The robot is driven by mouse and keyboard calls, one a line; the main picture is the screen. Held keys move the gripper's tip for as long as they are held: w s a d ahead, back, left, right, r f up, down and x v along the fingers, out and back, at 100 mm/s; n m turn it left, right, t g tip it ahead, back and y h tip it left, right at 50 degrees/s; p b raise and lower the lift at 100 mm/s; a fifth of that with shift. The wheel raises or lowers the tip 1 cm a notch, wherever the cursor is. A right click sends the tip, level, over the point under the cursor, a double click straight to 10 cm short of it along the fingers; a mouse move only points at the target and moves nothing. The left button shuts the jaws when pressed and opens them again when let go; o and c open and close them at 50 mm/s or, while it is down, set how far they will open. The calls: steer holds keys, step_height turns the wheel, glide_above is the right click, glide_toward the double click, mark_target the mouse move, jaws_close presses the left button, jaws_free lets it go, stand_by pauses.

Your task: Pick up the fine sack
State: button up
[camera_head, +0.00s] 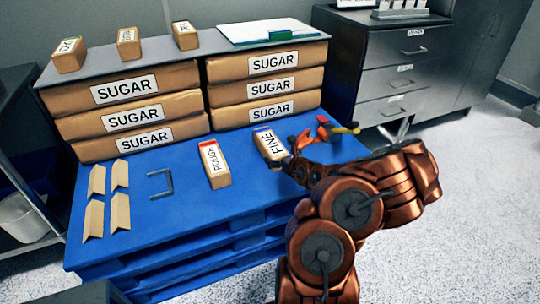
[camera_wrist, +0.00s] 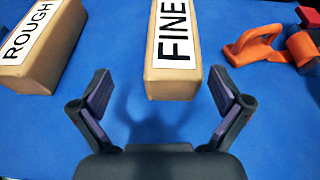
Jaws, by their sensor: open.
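The fine sack (camera_head: 270,146) is a small tan block with a white FINE label and a blue edge. It lies on the blue pallet, right of the similar rough sack (camera_head: 215,164). In the wrist view the fine sack (camera_wrist: 176,78) lies ahead of my open gripper (camera_wrist: 163,92), its near end roughly level with the fingertips and between them in the picture. Whether the fingers touch it cannot be told. The rough sack (camera_wrist: 38,50) is at the upper left there. In the head view my gripper (camera_head: 287,166) is beside the near end of the fine sack, partly hidden by my arm.
Orange tool (camera_wrist: 256,45) lies just right of the fine sack. Stacked sugar bags (camera_head: 125,92) stand behind, with small sacks (camera_head: 128,42) on top. A grey bracket (camera_head: 160,185) and tan strips (camera_head: 93,219) lie at left. Blue pallet (camera_head: 180,235) is bare in front.

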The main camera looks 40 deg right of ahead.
mark_target(277, 156)
steer(key=f, duration=0.1)
steer(key=s+d+f+m, duration=0.1)
steer(key=shift+s+d+f+g, duration=0.15)
steer(key=shift+s+f+g, duration=0.05)
steer(key=shift+f+g, duration=0.2)
steer(key=shift+b+x, duration=2.1)
steer(key=shift+x, duration=1.3)
steer(key=shift+w+d, duration=0.15)
steer(key=shift+w, duration=0.25)
steer(key=shift+c, duration=0.2)
steer(key=c, duration=1.5)
